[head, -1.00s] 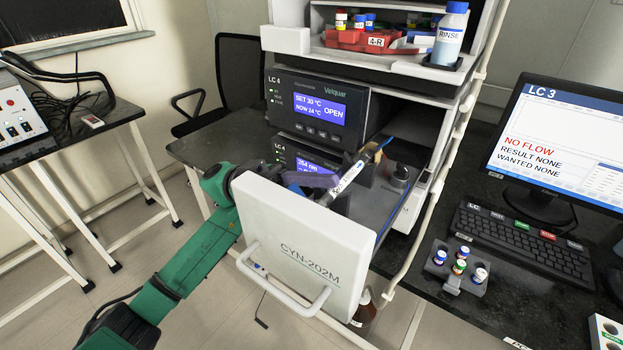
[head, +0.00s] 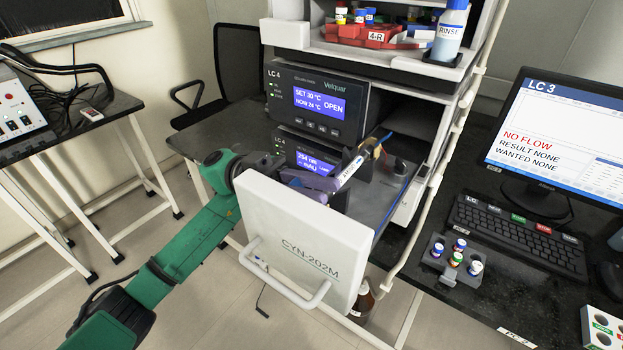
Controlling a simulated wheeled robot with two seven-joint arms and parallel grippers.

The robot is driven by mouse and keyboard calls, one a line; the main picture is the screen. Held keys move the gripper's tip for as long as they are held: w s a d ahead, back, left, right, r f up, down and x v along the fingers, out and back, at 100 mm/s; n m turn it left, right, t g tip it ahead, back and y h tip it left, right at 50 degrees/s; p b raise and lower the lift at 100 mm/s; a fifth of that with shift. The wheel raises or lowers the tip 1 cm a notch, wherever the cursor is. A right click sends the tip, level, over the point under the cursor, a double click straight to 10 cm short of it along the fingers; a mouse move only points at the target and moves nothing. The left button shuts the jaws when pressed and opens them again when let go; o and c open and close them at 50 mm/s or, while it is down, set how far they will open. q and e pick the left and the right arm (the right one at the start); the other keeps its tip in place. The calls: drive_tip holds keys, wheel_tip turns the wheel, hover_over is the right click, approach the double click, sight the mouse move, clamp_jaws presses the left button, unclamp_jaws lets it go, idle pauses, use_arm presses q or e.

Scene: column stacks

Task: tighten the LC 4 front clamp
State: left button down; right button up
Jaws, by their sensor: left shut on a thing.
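The open LC 4 unit has its white door panel (head: 290,225) swung out towards me, marked CYN-202M. Behind it a pale labelled column (head: 347,172) lies slanted over the grey tray (head: 372,208). Coloured tubing shows at its far end. My left gripper (head: 322,186) reaches in over the door's top edge. Its purple-grey jaws are at the column's near end, shut on what seems to be the front clamp. The jaws and door hide most of the clamp, so its tightness cannot be read. My right gripper is not in view.
The LC 4 display (head: 318,104) reads OPEN. Above stand a red rack (head: 376,37) and a RINSE bottle (head: 450,32). A brown bottle (head: 362,302) is below the door. The LC 3 monitor (head: 560,140), keyboard (head: 520,236) and vial holder (head: 455,262) fill the right bench.

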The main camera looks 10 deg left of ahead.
use_arm(q)
drive_tip(key=y+p, duration=0.2)
drive_tip(key=p, duration=0.1)
drive_tip(key=d+t+y+p, duration=0.1)
drive_tip(key=y+p, duration=0.1)
drive_tip(key=p, duration=0.2)
drive_tip(key=d+t+y+p, duration=0.1)
drive_tip(key=y+p, duration=0.1)
drive_tip(key=p, duration=0.1)
drive_tip(key=shift+s+r, duration=0.15)
drive_tip(key=shift+s, duration=0.25)
drive_tip(key=t+y+p, duration=0.1)
drive_tip(key=y+p, duration=0.1)
drive_tip(key=p, duration=0.1)
drive_tip(key=d+f+t+y+p, duration=0.1)
drive_tip(key=y+p, duration=0.1)
drive_tip(key=p, duration=0.2)
drive_tip(key=f+t+y+p, duration=0.1)
drive_tip(key=y+p, duration=0.1)
drive_tip(key=p, duration=0.2)
drive_tip(key=shift+s+d+f+y, duration=0.2)
drive_tip(key=shift+s+d+y, duration=0.1)
drive_tip(key=shift+y, duration=0.1)
drive_tip(key=shift+d+f+t+y+p, duration=0.1)
drive_tip(key=shift+f+t+y+p, duration=0.5)
drive_tip(key=shift+y+p, duration=0.5)
drive_tip(key=shift+f+y, duration=0.35)
drive_tip(key=shift+y, duration=0.05)
drive_tip(key=shift+f, duration=0.1)
